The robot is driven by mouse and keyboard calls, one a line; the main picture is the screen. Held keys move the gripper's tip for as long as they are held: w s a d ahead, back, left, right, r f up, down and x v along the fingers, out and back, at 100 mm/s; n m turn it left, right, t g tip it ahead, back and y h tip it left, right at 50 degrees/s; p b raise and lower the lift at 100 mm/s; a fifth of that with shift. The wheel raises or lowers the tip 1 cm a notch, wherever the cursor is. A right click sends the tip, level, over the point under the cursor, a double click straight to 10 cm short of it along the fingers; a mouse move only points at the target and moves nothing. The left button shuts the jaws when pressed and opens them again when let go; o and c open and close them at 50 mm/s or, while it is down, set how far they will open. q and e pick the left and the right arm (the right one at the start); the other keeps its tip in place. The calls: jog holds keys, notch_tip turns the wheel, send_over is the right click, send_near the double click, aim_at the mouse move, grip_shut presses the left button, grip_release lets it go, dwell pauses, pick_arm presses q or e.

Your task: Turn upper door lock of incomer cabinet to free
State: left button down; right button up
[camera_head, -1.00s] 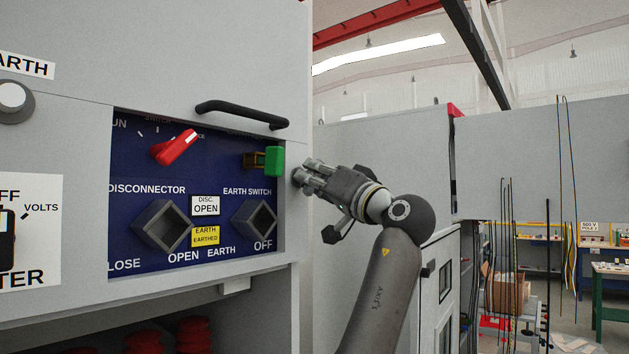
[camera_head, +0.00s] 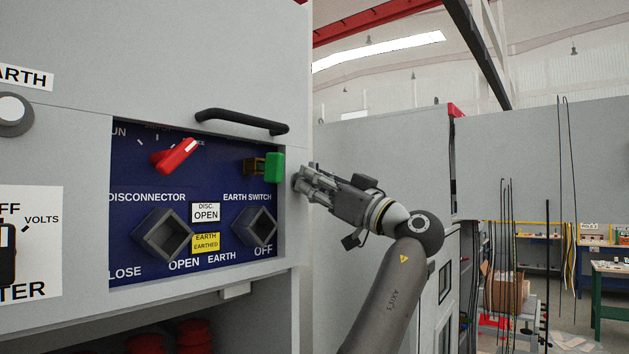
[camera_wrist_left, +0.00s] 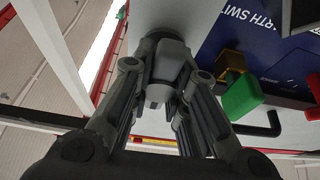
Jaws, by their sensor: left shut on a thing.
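The incomer cabinet (camera_head: 225,60) fills the left of the head view. Its upper door lock (camera_wrist_left: 168,62) is a small grey knob on the grey front, seen between the fingers in the left wrist view. My left gripper (camera_head: 302,183) is at the cabinet's right front edge, beside the blue panel, and its fingers are shut on the lock; it also shows in the left wrist view (camera_wrist_left: 160,85). The fingers mostly hide the lock in the head view, and I cannot read its position. My right gripper is not in view.
A green block (camera_head: 274,167) sticks out just left of the fingers. A black handle (camera_head: 242,121) lies above it. The blue panel (camera_head: 150,200) has a red switch (camera_head: 174,156) and two square sockets. A grey cabinet (camera_head: 385,150) stands behind my arm.

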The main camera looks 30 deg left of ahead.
pick_arm(q)
jog(key=shift+a+f, duration=0.1)
jog(key=shift+f, duration=0.1)
jog(key=c, duration=1.5)
grip_release()
jog(key=shift+c, duration=0.2)
jog(key=shift+o, duration=0.8)
jog(key=shift+a, duration=0.15)
jog(key=shift+r, duration=0.1)
jog(key=shift+d, duration=0.25)
jog(key=v, duration=1.1)
jog(key=shift+d, duration=0.25)
